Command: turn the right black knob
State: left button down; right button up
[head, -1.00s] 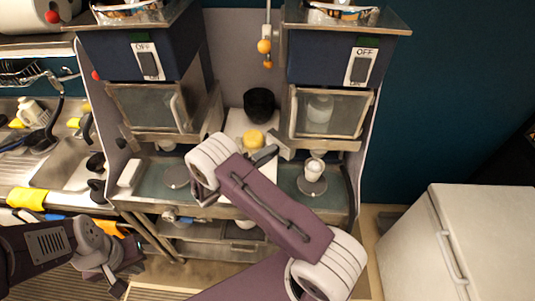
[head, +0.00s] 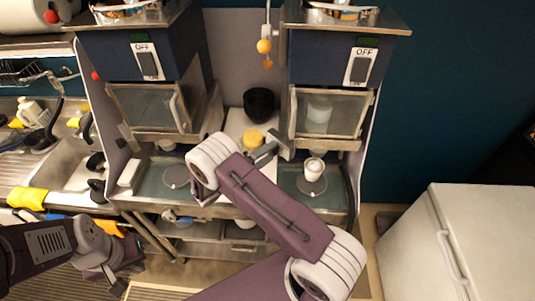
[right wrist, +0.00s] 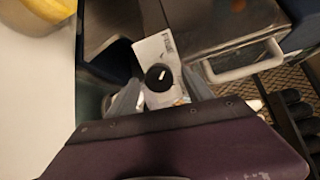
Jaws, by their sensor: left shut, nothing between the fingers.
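The right black knob (right wrist: 158,77) is round with a white mark and sits on a pale plate (right wrist: 157,49) in the right wrist view. My right gripper's two grey fingers stand apart on either side of the knob, and I cannot tell whether they touch it. In the head view, my right gripper (head: 274,147) is at the left side of the right machine (head: 330,60), and the knob is hidden there. My left gripper (head: 112,276) is shut and empty at the lower left, far from the machines.
A white cup (head: 314,168) stands on a round plate below the right machine. A yellow round thing (head: 253,138) and a black bowl (head: 258,104) are between the machines. The left machine (head: 140,55) has another black knob (head: 121,143). A white chest (head: 470,240) is at right.

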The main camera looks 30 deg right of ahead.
jog(key=b+v, duration=0.3)
jog(key=v, duration=0.6)
jog(key=shift+b, duration=0.35)
